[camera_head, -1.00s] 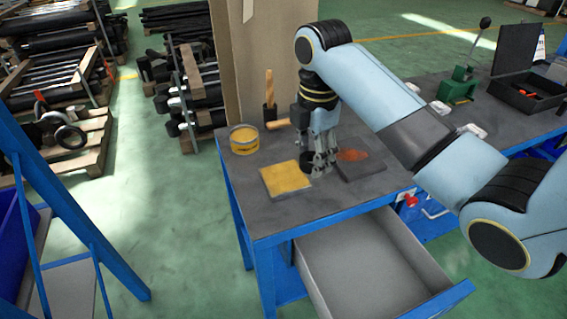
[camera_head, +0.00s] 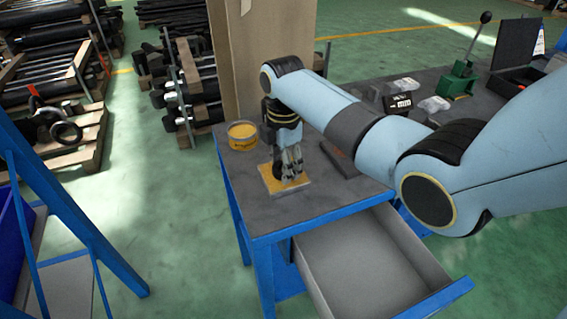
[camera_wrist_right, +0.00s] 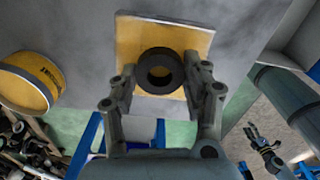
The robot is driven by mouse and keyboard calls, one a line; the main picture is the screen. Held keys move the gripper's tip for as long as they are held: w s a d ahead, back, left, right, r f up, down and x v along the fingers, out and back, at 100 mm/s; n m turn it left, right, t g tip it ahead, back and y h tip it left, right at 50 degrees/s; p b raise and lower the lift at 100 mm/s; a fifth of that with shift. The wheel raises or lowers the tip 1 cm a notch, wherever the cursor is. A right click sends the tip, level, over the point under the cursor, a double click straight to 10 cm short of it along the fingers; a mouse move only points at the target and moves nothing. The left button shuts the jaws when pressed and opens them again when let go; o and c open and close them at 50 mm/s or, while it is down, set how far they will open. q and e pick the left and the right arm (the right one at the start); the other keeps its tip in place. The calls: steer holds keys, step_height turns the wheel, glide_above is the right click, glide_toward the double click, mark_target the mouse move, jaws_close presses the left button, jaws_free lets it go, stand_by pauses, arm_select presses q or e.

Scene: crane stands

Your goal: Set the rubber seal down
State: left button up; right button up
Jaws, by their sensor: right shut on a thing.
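The rubber seal, a thick black ring (camera_wrist_right: 145,72), is between the fingertips of my right gripper (camera_wrist_right: 161,78) in the right wrist view. In the head view my right gripper (camera_head: 288,174) points down over the yellow square pad (camera_head: 270,186) on the grey bench top, shut on the seal. The pad (camera_wrist_right: 130,42) lies behind the seal in the right wrist view. I cannot tell whether the seal touches the pad. What seems to be my left gripper (camera_wrist_right: 262,143) shows small at the lower right of that view, too small to tell its state.
A yellow tin (camera_head: 242,137) stands at the bench's back left. A dark plate (camera_head: 339,158) lies right of the pad, partly hidden by my arm. An open, empty-looking drawer (camera_head: 350,262) juts out in front. A green lever tool (camera_head: 459,82) stands farther right.

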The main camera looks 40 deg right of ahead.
steer(key=o, duration=0.5)
steer(key=shift+f, duration=0.15)
steer(key=o, duration=0.4)
arm_select(q)
steer(key=shift+w+a, duration=0.15)
steer(key=shift+w, duration=0.4)
arm_select(e)
steer(key=shift+o, duration=0.2)
arm_select(q)
steer(key=shift+s, duration=0.2)
arm_select(e)
step_height(320, 180, up, 12)
steer(key=shift+r, duration=0.2)
